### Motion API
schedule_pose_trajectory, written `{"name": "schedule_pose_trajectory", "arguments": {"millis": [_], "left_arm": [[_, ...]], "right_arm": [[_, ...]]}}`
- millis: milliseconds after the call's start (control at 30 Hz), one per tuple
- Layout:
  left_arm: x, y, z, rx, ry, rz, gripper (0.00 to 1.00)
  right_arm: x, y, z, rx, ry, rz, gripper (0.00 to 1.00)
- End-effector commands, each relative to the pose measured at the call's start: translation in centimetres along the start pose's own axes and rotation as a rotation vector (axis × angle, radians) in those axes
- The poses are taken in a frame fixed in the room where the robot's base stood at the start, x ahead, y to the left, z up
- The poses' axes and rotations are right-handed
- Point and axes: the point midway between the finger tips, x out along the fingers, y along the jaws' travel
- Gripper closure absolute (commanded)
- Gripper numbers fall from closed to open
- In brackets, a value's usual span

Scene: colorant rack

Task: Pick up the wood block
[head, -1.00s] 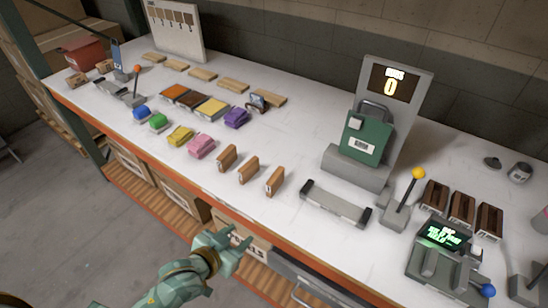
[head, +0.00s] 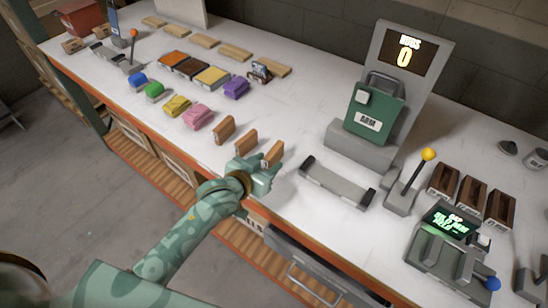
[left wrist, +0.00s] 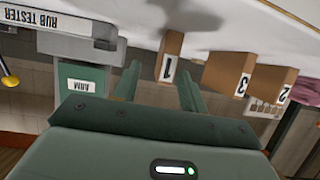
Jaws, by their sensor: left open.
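Three orange-brown wood blocks stand in a row near the front edge of the white counter: a left one (head: 224,130), a middle one (head: 246,141) and a right one (head: 275,151). In the left wrist view, upside down, they carry labels: block 1 (left wrist: 172,48), block 3 (left wrist: 222,72) and block 2 (left wrist: 265,86). My left gripper (head: 266,170) is open at the front of the right block. In the left wrist view, block 1 shows between the finger tips of this gripper (left wrist: 159,82), nearer the right finger. Contact cannot be told. My right gripper is out of view.
Dark wood blocks (head: 443,181) stand further right.

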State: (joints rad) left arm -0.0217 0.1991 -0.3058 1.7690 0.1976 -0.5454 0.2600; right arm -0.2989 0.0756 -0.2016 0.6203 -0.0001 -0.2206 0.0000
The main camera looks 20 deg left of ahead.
Motion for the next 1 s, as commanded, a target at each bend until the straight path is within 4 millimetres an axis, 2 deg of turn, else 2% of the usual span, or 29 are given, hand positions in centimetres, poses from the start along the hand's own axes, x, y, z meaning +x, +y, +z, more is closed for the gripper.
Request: {"name": "schedule_pose_trajectory", "arguments": {"millis": [300,567,633,733,1000], "left_arm": [[4.6,-0.7,-0.5,0.000,-0.001,0.000,0.57],[5.0,-0.7,-0.7,0.001,0.000,0.000,0.57],[4.9,-0.7,-0.7,0.001,0.000,0.000,0.71],[4.9,-0.7,-0.7,0.001,0.000,0.000,0.99],[4.9,-0.7,-0.7,0.001,0.000,0.000,1.00]], "right_arm": [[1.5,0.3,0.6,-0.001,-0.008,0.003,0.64],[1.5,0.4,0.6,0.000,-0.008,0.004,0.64],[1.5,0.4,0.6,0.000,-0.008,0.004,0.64],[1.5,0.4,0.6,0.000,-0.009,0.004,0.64],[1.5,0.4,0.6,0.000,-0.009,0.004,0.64]]}}
